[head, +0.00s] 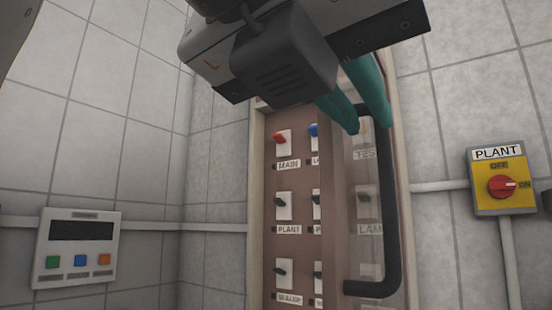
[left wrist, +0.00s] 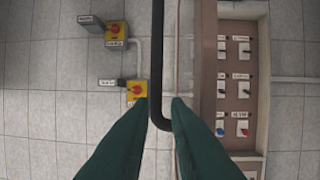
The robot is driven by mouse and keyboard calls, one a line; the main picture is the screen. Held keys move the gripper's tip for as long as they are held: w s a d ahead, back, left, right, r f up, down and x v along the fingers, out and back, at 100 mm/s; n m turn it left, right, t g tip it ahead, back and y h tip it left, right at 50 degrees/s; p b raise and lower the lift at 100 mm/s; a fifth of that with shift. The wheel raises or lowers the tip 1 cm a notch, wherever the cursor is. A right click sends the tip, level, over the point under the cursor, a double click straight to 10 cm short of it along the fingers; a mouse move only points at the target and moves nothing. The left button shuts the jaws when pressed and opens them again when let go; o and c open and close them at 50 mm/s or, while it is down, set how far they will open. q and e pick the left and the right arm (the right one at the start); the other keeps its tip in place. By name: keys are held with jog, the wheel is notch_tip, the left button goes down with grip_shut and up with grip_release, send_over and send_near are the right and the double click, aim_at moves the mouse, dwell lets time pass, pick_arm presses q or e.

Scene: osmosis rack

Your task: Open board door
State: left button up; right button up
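The board (head: 257,200) is a tall brown cabinet on the tiled wall with rows of switches. Its clear door (head: 355,240) covers the right part; the left switches, labelled MAIN, PLANT and SEALER, show uncovered. A black bar handle (head: 388,220) runs down the door; its lower end bends in. My left gripper (head: 366,128) is at the handle's upper part, teal fingers pointing down. In the left wrist view, the gripper (left wrist: 161,100) is open, with the handle (left wrist: 157,60) between its fingertips and gaps showing. Its body hides the board's top. My right gripper is not in view.
A yellow PLANT switch box (head: 502,180) with a red knob is right of the board, with conduit beside and below it. A white panel (head: 77,247) with coloured buttons is on the left wall.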

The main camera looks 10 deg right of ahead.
pick_arm(q)
jog(key=s+b, duration=0.1)
jog(key=s, duration=0.7)
jog(key=shift+s+f+b, duration=0.15)
jog(key=shift+f+b, duration=0.2)
jog(key=shift+f, duration=0.05)
dwell(0.4)
jog(key=shift+a, duration=0.1)
jog(key=shift+r, duration=0.1)
